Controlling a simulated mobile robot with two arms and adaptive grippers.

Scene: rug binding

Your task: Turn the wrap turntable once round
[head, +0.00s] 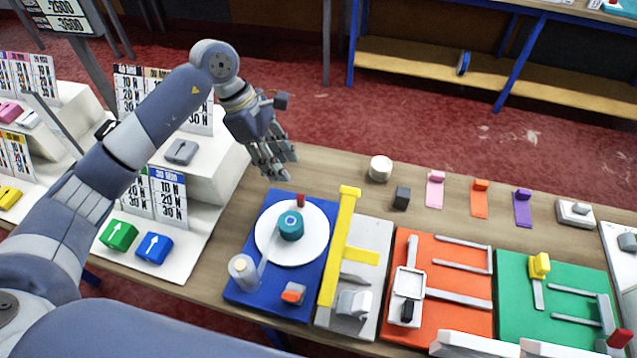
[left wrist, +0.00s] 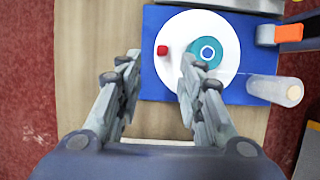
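The wrap turntable is a white disc (head: 312,248) on a blue base (head: 262,290); it also shows in the left wrist view (left wrist: 180,28). A teal roll (head: 291,225) with a ring mark sits near its middle. A small red knob (head: 301,200) stands near the disc's far edge and also shows in the left wrist view (left wrist: 162,50). My left gripper (head: 278,170) is open and empty, above and beyond the turntable. In the left wrist view its fingers (left wrist: 160,62) are apart, with the knob in line between them. The right finger overlaps the roll's edge there. My right gripper is not in view.
A pale upright cylinder (head: 243,270) and an orange-tipped block (head: 293,293) stand on the blue base. A yellow bar (head: 340,250) borders it on the right. Orange (head: 455,310) and green (head: 560,315) stations lie further right. White stepped stands (head: 215,175) are at left.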

